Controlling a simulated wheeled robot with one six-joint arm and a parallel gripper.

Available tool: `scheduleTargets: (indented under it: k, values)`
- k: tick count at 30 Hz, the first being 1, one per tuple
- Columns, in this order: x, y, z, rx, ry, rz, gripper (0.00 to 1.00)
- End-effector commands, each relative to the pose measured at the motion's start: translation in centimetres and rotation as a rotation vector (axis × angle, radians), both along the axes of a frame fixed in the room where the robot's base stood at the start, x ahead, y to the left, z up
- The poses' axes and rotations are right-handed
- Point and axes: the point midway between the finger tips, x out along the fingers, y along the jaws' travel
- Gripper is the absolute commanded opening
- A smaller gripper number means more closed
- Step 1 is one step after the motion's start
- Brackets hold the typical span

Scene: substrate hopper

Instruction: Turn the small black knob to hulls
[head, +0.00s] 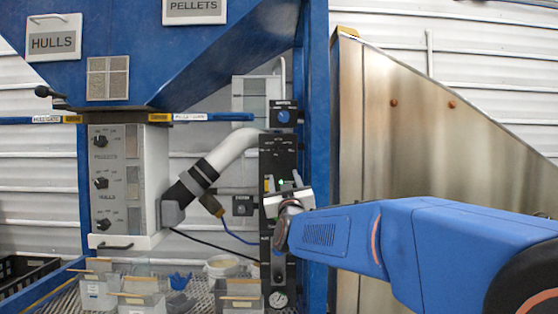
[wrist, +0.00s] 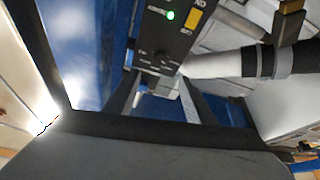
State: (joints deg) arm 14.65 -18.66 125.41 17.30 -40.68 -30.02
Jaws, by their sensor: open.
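A narrow black control panel (head: 280,150) stands upright on the blue post in the head view. In the wrist view its lower face (wrist: 165,28) carries a lit green lamp, a yellow label and a small black knob (wrist: 158,58) with tiny markings around it, too small to read. My gripper (head: 283,188) is in front of this panel and hides part of it in the head view. In the wrist view my gripper (wrist: 158,79) is open, its two fingers pointing at the knob area with nothing clearly held between them. I cannot tell whether the fingertips touch the panel.
A white box (head: 157,185) at left has several larger black knobs, with PELLETS and HULLS labels. A white pipe (head: 236,148) with black cuffs runs beside the panel. A metal chute (head: 400,140) stands right. Small sample bins (head: 140,298) sit below on a grate.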

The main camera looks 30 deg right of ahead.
Motion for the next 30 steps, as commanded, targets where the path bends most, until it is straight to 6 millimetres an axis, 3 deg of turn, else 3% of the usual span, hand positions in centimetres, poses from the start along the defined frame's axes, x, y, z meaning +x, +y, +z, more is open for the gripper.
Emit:
scheduleTargets:
  k: [21, 30]
  values:
    - [10.3, -5.1, 4.6, 0.000, 0.002, 0.002, 0.49]
    - [12.9, -6.4, 5.7, 0.001, 0.003, 0.001, 0.49]
